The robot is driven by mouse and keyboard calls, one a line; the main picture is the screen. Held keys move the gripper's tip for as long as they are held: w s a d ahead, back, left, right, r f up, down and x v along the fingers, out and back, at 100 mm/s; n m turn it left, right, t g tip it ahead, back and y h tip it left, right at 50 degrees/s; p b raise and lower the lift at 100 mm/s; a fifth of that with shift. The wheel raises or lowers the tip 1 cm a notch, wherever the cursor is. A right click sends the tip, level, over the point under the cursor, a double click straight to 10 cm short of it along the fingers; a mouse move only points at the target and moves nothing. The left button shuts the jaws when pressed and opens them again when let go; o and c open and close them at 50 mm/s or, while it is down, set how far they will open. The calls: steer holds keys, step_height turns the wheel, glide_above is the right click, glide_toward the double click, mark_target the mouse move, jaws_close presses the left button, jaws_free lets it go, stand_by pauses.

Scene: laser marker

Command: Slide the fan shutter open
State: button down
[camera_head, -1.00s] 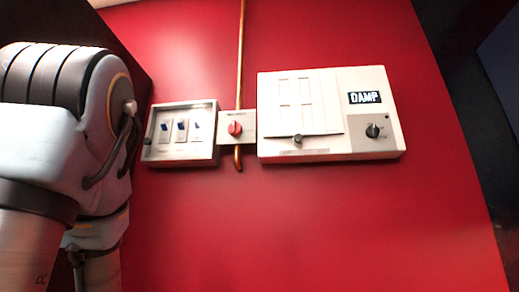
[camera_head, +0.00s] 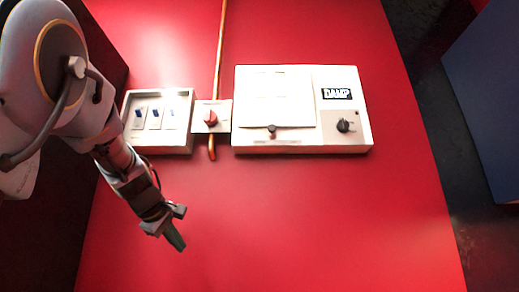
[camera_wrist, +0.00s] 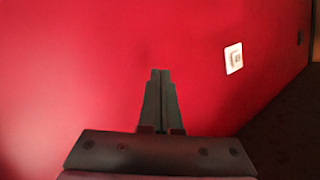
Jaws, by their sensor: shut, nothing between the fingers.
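The fan unit is a white box (camera_head: 345,142) on the red wall. Its shutter is a pale flat panel (camera_head: 275,100) on the left part of the front, with a small dark knob (camera_head: 272,131) at its lower edge. Glare washes out the panel's detail, so I cannot tell how far it is open. My gripper (camera_head: 176,242) is below and left of the fan unit, pointing down and right, apart from it. In the wrist view my gripper's fingers (camera_wrist: 160,72) are together and empty against bare red; the shutter is not visible there.
A switch box (camera_head: 158,122) and a plate with a red knob (camera_head: 210,118) stand left of the fan unit. A copper pipe (camera_head: 220,45) runs down behind the plate. The red wall below is clear. The wrist view shows a small white plate (camera_wrist: 234,58).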

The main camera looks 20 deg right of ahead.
steer(key=s+d+r+h, duration=0.2)
steer(key=s+r+h, duration=0.1)
steer(key=r, duration=0.7)
steer(key=s+d+r+h+b, duration=0.1)
steer(key=s+d+r+h, duration=0.1)
steer(key=s+r, duration=0.4)
steer(key=s+d+r+t+h+b, duration=0.1)
steer(key=s+r+h, duration=0.3)
steer(key=r, duration=1.1)
steer(key=shift+s+d+r, duration=0.25)
steer(key=shift+d, duration=0.6)
steer(key=p, duration=0.6)
glide_toward(256, 125)
steer(key=d, duration=0.1)
steer(key=w+d+f, duration=0.1)
steer(key=d, duration=0.1)
steer(key=d+f, duration=0.1)
steer(key=shift+w+d+f, duration=0.15)
steer(key=shift+s+d+p, duration=0.2)
steer(key=shift+d, duration=0.35)
steer(key=shift+s+d+p, duration=0.15)
steer(key=shift+s+d, duration=0.1)
steer(key=shift+d, duration=0.9)
steer(key=shift+s, duration=0.1)
